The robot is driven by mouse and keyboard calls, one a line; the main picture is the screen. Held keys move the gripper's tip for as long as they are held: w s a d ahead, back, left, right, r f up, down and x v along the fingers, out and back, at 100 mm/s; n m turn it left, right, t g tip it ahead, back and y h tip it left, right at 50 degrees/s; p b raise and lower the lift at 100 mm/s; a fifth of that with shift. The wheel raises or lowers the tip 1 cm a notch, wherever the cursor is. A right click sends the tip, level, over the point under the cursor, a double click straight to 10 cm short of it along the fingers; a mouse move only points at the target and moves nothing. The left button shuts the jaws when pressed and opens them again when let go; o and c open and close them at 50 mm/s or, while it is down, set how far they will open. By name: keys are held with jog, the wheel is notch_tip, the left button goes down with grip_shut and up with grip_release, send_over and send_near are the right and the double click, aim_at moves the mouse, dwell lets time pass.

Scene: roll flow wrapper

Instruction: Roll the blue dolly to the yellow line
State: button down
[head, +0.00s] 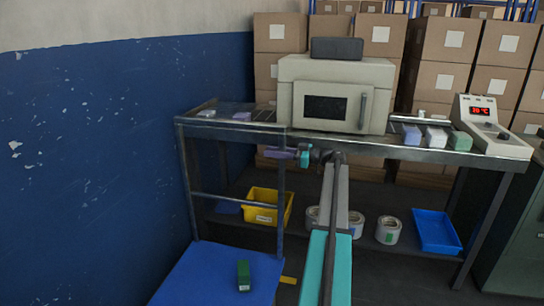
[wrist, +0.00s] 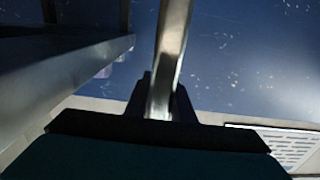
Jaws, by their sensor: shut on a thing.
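The blue dolly (head: 205,275) stands at the lower left in the head view, with a green box (head: 243,275) on its deck. Its metal handle frame (head: 282,200) rises in front of the bench. My gripper (head: 285,153) is at the right upright of that frame, near the top. In the wrist view my gripper (wrist: 162,105) is shut on a bare metal post (wrist: 172,50), the handle upright, which passes between the dark fingers. A short yellow strip (head: 288,280) shows on the floor just right of the deck; the rest of any line is hidden.
A metal bench with a beige wrapping machine (head: 335,95) stands behind the dolly. Its lower shelf holds a yellow bin (head: 267,207), white rolls (head: 388,230) and a blue tray (head: 437,232). A blue-painted wall (head: 110,150) is on the left. Stacked cartons fill the back.

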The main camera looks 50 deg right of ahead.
jog(key=shift+d+r, duration=0.15)
jog(key=shift+d, duration=0.15)
jog(key=c, duration=1.5)
grip_release()
jog(key=shift+w, duration=0.1)
jog(key=p+v, duration=0.2)
jog(key=v, duration=1.2)
jog(key=shift+a+f, duration=0.2)
